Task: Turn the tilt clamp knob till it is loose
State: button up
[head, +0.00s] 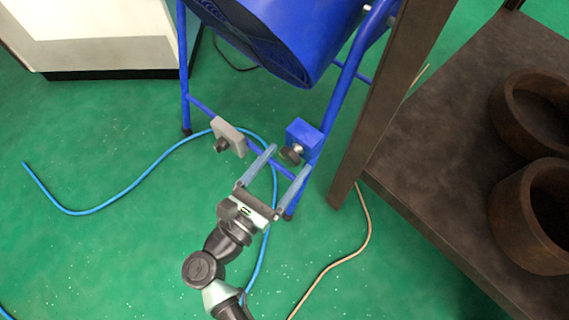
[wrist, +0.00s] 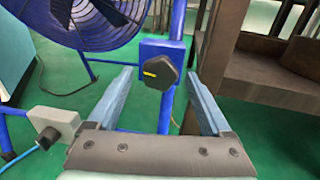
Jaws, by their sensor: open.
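A dark knob with a yellow pointer line (wrist: 159,75) sits on a blue block on the blue fan stand; I take it for the tilt clamp knob. The yellow line lies roughly level. The knob also shows in the head view (head: 290,155), below the blue block (head: 305,133). My gripper (head: 289,158) is open, its two long blue-grey fingers pointing at the knob. In the wrist view my gripper (wrist: 160,74) has a fingertip to each side of the knob, with visible gaps. I cannot tell how far short of the knob the tips are.
A grey block (head: 231,134) with another black knob (wrist: 48,138) is on the stand's left. The blue fan (head: 280,40) is above. A brown post (head: 385,90) and dark shelf (head: 440,170) with brown rings stand right. A blue hose (head: 130,187) lies on the green floor.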

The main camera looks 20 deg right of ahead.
jog(key=shift+w+d, duration=0.15)
jog(key=shift+d, duration=0.05)
grip_shut()
dwell(0.4)
